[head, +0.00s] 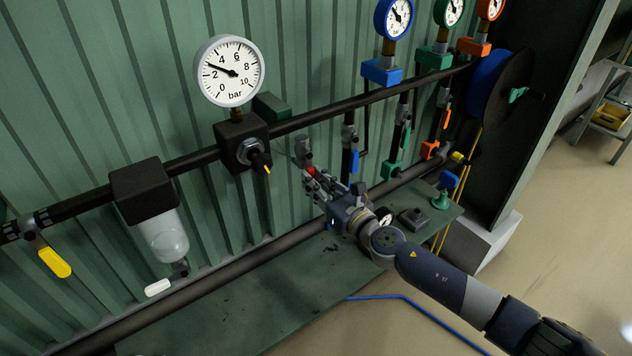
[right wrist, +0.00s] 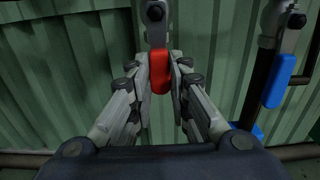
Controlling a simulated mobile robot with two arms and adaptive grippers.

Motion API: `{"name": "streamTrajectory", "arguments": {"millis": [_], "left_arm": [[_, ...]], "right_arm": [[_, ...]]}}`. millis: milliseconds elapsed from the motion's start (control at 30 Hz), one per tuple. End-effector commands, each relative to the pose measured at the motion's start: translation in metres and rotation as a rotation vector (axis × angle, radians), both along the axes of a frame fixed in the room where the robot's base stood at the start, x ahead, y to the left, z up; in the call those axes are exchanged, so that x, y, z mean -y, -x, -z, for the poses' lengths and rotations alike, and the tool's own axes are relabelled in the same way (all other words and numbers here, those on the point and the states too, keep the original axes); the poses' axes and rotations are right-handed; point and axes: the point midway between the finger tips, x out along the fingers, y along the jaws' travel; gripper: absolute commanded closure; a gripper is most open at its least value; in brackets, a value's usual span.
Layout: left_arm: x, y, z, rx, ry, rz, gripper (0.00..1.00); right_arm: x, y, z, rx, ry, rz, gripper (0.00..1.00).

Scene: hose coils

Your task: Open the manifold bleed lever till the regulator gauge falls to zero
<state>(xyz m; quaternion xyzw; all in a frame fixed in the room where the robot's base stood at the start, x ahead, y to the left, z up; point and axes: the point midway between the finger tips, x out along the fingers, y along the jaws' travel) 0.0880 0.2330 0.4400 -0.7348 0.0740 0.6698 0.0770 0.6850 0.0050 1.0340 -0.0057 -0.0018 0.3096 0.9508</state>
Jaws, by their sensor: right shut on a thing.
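The bleed lever (head: 311,171) is a short red handle below a grey valve body (head: 303,150) on the black manifold pipe. In the right wrist view the red lever (right wrist: 160,72) hangs straight down. My right gripper (head: 314,180) is shut on it, with a finger pad on each side in the right wrist view (right wrist: 160,80). The regulator gauge (head: 231,71) is a white dial marked in bar; its needle points between 2 and 4. The black regulator body (head: 241,147) sits under it. My left gripper is not in view.
A blue lever (right wrist: 281,80) hangs close to the right of the red one. Blue (head: 381,72), green (head: 435,55) and orange (head: 473,46) blocks with gauges line the pipe. A filter bowl (head: 165,235) and yellow lever (head: 55,262) are at left. A green bench (head: 270,305) lies below.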

Motion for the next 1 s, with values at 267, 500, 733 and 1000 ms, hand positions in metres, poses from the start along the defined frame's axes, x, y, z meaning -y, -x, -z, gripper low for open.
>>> {"name": "streamTrajectory", "arguments": {"millis": [267,500,733,1000], "left_arm": [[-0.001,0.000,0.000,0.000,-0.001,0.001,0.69],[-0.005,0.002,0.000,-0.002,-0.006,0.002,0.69],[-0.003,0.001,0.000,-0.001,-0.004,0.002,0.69],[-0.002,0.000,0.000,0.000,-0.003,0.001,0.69]], "right_arm": [[0.001,-0.001,0.000,0.005,0.006,0.002,0.62],[0.003,0.002,0.000,0.003,0.005,0.002,0.62],[0.022,0.027,0.001,0.001,0.007,0.001,0.62],[0.055,0.072,0.002,0.001,0.007,0.003,0.62]]}}
